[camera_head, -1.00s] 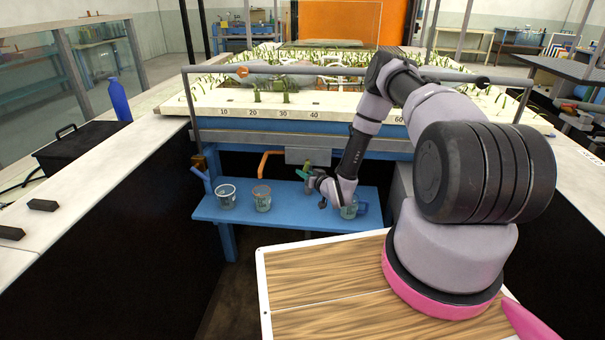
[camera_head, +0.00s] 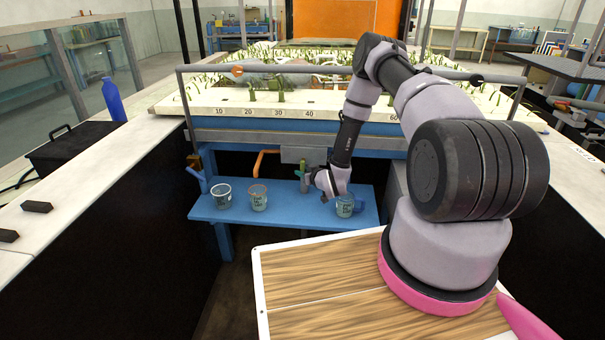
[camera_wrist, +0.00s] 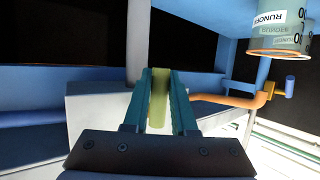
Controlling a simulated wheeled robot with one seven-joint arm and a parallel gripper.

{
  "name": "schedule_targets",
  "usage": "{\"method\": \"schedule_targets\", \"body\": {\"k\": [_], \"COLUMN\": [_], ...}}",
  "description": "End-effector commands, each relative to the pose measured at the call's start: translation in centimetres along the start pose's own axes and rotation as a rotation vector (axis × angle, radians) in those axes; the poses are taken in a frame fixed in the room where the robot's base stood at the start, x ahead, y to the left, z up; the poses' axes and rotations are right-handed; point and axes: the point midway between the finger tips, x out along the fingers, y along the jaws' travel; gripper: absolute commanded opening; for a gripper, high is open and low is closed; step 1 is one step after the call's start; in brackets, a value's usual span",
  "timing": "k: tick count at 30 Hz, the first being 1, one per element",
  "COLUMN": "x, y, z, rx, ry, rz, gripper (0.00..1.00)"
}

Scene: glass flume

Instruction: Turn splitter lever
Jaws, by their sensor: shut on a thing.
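The splitter lever, a slim yellow-green bar (camera_wrist: 159,102), stands between the two teal fingers of my gripper (camera_wrist: 161,78) in the wrist view. The fingers are shut on it from both sides. In the head view the green lever (camera_head: 303,170) looks upright, under the grey box (camera_head: 296,155) below the flume's front edge. My gripper (camera_head: 307,181) is at it, reaching in from the right above the blue shelf. The lever's lower part and the fingertips are small and partly hidden there.
Two clear cups, the left cup (camera_head: 222,197) and the middle cup (camera_head: 258,198), stand on the blue shelf (camera_head: 285,216). A third cup (camera_head: 345,205) stands right, under my wrist. An orange pipe (camera_head: 262,158) bends down left of the lever. A wooden-topped board (camera_head: 320,280) is nearer.

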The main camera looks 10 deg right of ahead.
Motion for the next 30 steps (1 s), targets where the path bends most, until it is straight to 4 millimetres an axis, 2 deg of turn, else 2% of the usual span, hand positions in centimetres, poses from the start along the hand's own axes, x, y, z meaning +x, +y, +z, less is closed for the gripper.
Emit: {"method": "schedule_targets", "body": {"k": [1, 2, 3, 4, 13, 16, 30], "x": [0.0, 0.0, 0.0, 0.0, -0.1, -0.8, -9.2], "y": [0.0, 0.0, 0.0, 0.0, 0.0, 0.1, 0.1], "z": [0.0, 0.0, 0.0, 0.0, 0.0, 0.1, 0.1], "rx": [0.0, 0.0, 0.0, 0.0, 0.001, 0.002, 0.002], "ry": [0.0, 0.0, 0.0, 0.0, 0.0, -0.001, -0.001], "rz": [0.0, 0.0, 0.0, 0.0, 0.0, 0.001, 0.001], "gripper": [0.0, 0.36, 0.52, 0.55, 0.55, 0.55, 0.55]}}
